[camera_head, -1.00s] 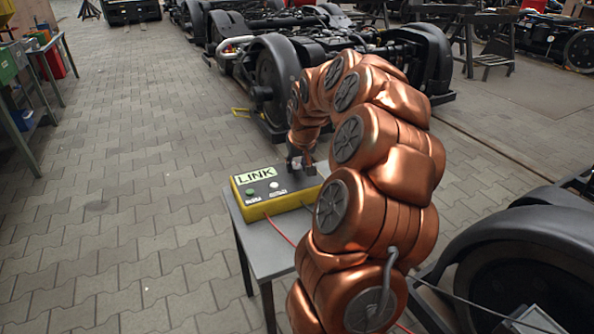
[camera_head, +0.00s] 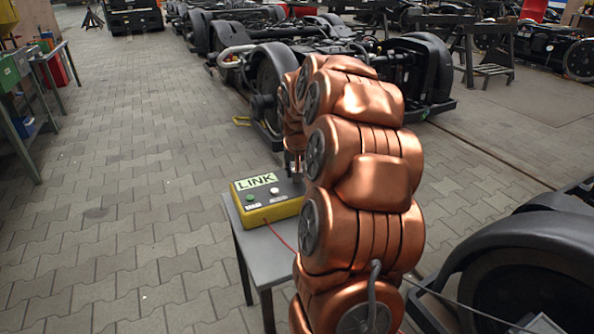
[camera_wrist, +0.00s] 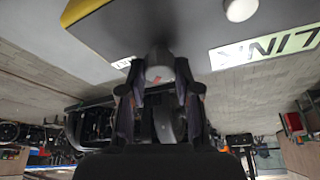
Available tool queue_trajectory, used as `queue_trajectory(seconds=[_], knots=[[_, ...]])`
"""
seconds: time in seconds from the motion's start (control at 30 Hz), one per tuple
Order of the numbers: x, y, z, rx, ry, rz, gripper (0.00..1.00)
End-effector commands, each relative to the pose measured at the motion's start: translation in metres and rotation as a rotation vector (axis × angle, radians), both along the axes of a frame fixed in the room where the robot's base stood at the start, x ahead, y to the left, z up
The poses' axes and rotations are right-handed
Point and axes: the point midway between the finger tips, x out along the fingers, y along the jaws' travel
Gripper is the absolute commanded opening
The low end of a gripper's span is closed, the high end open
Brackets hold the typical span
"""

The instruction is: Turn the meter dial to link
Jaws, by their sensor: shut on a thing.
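The meter (camera_head: 270,213) is a yellow box with a dark top on a small grey table. Its pale green display (camera_head: 257,181) reads LINK, and shows upside down in the wrist view (camera_wrist: 265,50). A grey dial (camera_wrist: 158,62) with a red mark sits between the fingers of my gripper (camera_wrist: 160,82) in the wrist view. The fingers are shut on it from both sides. In the head view my gripper (camera_head: 292,168) is at the meter's back right, mostly behind my arm, and the dial is hidden there.
The meter has a green button (camera_head: 250,198) and a white button (camera_head: 274,191). A red cable (camera_head: 281,237) hangs from its front. The grey table (camera_head: 262,258) is small. Bogies with dark wheels stand behind and at right.

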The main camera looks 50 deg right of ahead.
Motion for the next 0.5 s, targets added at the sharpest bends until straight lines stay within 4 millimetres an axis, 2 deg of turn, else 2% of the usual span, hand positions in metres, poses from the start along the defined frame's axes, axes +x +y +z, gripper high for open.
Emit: queue_trajectory(seconds=[0.03, 0.07, 0.1, 0.3, 0.5], knots=[[0.0003, 0.0002, 0.0006, 0.0, -0.001, 0.0, 0.0], [0.0003, 0.0002, 0.0006, 0.0, -0.001, 0.0, 0.34], [0.0003, 0.0002, 0.0006, 0.0, -0.001, 0.0, 0.39], [0.0001, 0.0, 0.0004, 0.0, 0.0, 0.0, 0.58], [-0.0001, -0.0002, 0.0001, 0.0, 0.0, 0.0, 0.58]])
